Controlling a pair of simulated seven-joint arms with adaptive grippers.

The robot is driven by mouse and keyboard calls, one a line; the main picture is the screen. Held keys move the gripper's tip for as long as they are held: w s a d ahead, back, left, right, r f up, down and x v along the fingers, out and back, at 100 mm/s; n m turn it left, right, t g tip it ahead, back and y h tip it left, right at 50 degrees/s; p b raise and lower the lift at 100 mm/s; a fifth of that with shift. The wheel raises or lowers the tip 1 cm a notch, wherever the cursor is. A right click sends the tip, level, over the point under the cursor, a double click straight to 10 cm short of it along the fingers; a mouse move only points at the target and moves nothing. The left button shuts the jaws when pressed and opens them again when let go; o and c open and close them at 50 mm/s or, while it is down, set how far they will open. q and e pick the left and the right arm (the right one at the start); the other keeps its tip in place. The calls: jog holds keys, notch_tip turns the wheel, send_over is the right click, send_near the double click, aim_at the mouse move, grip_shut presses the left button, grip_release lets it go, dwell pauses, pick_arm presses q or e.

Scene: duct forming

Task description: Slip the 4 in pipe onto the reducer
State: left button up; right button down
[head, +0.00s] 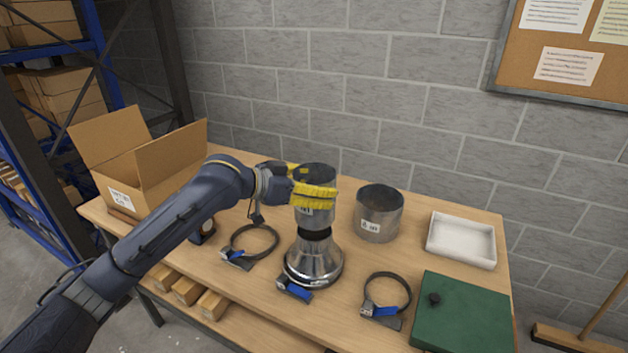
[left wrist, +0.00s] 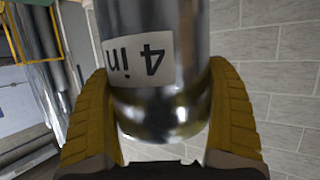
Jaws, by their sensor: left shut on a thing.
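The 4 in pipe (head: 316,217) is a short grey metal cylinder, upright over the reducer. My left gripper (head: 314,194), with yellow finger pads, is shut on its side. In the left wrist view the pipe (left wrist: 158,85) shows its "4 in" label upside down between the pads (left wrist: 160,120). The reducer (head: 314,262) is a shiny metal cone standing wide end down on the table, with a dark collar (head: 314,234) at its narrow top. The pipe's lower edge is at or just above this collar; I cannot tell whether they touch. My right gripper is not in view.
A wider pipe (head: 378,214) stands to the right on the wooden table (head: 345,310). Ring clamps lie at left (head: 277,240) and right (head: 408,285), with a blue-marked piece (head: 294,291) before the reducer. A white tray (head: 460,261), green case (head: 465,318) and open carton (head: 172,163) surround them.

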pick_arm(q)
jog(key=shift+f, duration=1.5)
jog(key=shift+f, duration=1.9)
dwell(4.6)
